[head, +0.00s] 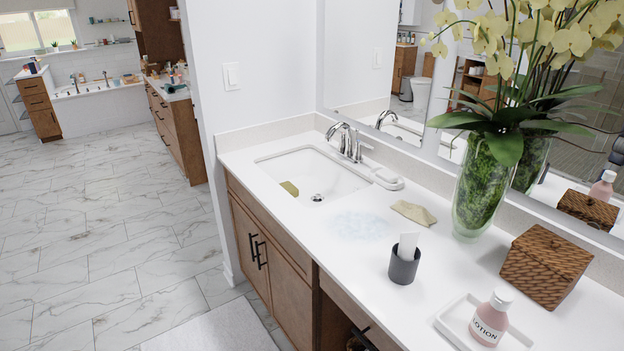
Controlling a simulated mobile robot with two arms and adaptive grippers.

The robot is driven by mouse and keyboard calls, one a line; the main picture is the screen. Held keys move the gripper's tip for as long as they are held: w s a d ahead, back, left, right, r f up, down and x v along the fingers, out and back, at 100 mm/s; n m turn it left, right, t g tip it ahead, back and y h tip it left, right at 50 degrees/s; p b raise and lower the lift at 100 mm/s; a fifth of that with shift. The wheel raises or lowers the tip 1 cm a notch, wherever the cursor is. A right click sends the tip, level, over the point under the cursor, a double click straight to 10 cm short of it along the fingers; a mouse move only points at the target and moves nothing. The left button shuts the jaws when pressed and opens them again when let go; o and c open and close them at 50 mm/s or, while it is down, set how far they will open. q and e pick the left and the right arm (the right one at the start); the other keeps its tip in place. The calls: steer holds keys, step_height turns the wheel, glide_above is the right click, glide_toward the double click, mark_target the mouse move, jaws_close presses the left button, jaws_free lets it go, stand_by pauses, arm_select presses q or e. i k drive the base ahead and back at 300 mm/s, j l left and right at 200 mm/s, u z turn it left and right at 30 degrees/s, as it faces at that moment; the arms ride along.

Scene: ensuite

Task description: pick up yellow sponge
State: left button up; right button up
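A small olive-yellow piece that looks like the yellow sponge (289,188) lies in the white sink basin (323,178), against its left front side, near the drain. A crumpled tan cloth (413,213) lies flat on the white counter (300,222) to the right of the sink. Neither of my grippers shows in the head view, and nothing is touching the sponge.
A chrome faucet (347,142) stands behind the basin, with a white soap dish (387,180) beside it. A grey cup (404,266), glass vase (482,190), woven box (546,266) and lotion bottle (490,317) stand to the right. Tiled floor (110,245) lies open at left.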

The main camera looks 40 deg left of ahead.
mark_target(291, 188)
steer(key=i+j, duration=0.15)
steer(key=j, duration=0.3)
steer(key=i+j+z, duration=0.15)
steer(key=j, duration=0.8)
steer(key=i+j+z, duration=0.1)
steer(key=j, duration=0.35)
steer(key=i+j, duration=0.15)
steer(key=j, duration=0.35)
steer(key=z, duration=0.05)
